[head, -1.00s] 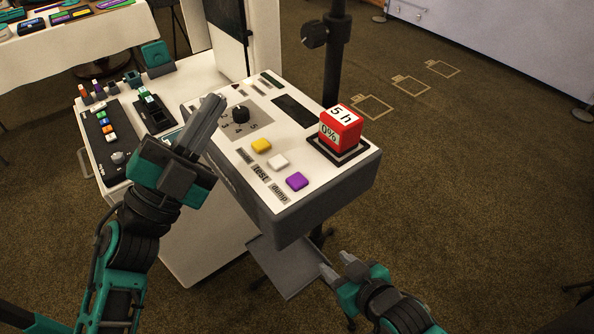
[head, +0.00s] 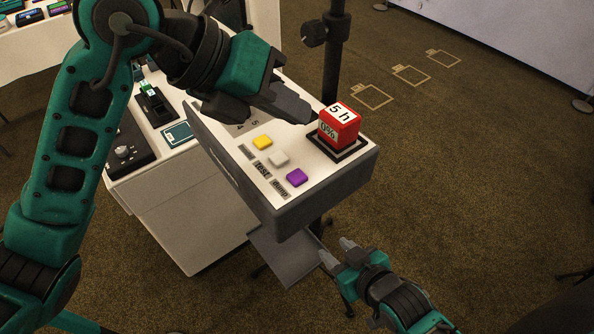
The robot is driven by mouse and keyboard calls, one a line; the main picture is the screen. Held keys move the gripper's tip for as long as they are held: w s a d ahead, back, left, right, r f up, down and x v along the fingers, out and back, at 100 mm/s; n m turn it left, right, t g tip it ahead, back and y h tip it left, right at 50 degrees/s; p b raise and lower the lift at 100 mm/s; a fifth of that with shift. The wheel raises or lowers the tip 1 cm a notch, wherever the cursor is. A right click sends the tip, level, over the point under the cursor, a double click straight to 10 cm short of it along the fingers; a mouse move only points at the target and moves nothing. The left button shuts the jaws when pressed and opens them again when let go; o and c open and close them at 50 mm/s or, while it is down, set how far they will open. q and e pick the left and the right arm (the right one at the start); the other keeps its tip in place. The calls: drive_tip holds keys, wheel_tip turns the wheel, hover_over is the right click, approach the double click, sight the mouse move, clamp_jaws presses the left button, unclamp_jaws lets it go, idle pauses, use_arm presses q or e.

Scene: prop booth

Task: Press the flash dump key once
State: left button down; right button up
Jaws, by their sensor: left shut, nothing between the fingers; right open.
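The flash box (head: 330,200) is a light-topped panel with a grey front. The purple key (head: 297,177), with the "dump" label (head: 280,189) beside it, is nearest the front corner. A white key (head: 279,159) by the "test" label and a yellow key (head: 262,143) lie in the same row. My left gripper (head: 308,117) is shut and empty over the back part of the panel, left of the red block and beyond the keys. It hides the knob and dark display. My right gripper (head: 335,252) is open and empty, in front of and below the box.
A red block (head: 339,127) marked "5 h" and "0%" sits in a dark frame on the panel's right. A black pole (head: 333,72) with a clamp stands behind it. A white cart (head: 190,215) with controls is at left. Open carpet lies right.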

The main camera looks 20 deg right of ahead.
sight(291, 176)
use_arm(q)
drive_tip(key=shift+f, duration=0.15)
wheel_tip(291, 176, down, 9)
drive_tip(key=b, duration=0.6)
drive_tip(key=shift+r, duration=0.2)
idle(1.6)
drive_tip(key=shift+f+b, duration=0.4)
drive_tip(key=shift+f+b, duration=0.35)
drive_tip(key=shift+f, duration=0.1)
idle(0.5)
idle(0.4)
drive_tip(key=shift+r+p, duration=0.65)
drive_tip(key=shift+r, duration=0.2)
